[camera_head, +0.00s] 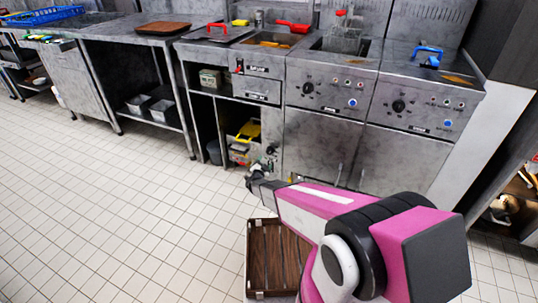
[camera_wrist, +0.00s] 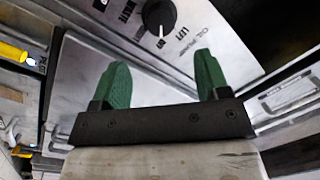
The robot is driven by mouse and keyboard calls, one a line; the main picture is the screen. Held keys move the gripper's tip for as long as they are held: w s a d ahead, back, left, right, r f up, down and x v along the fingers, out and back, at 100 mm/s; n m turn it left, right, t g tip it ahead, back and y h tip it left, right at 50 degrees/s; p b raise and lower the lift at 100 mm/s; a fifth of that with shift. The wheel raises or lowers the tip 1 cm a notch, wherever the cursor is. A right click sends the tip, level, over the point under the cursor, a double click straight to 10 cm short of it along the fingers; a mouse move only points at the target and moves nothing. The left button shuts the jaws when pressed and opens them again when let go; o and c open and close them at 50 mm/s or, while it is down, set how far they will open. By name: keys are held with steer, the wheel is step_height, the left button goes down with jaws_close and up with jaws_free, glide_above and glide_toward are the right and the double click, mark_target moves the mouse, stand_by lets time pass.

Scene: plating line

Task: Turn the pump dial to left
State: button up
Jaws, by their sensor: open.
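The pump dial (camera_wrist: 159,16) is a round black knob with a white pointer mark, on a grey panel with printed lettering around it. In the head view my gripper (camera_head: 257,172) is small, just below the dial.
Open shelves left of the dial hold a yellow item (camera_head: 248,131) and other small things. Other black knobs (camera_head: 307,87) sit higher on the fryer fronts. A brown slatted crate (camera_head: 250,258) is beside my arm. Tiled floor at left is clear.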

mark_target(269, 153)
steer(key=x, duration=0.9)
steer(key=shift+w, duration=0.1)
steer(key=c, duration=0.9)
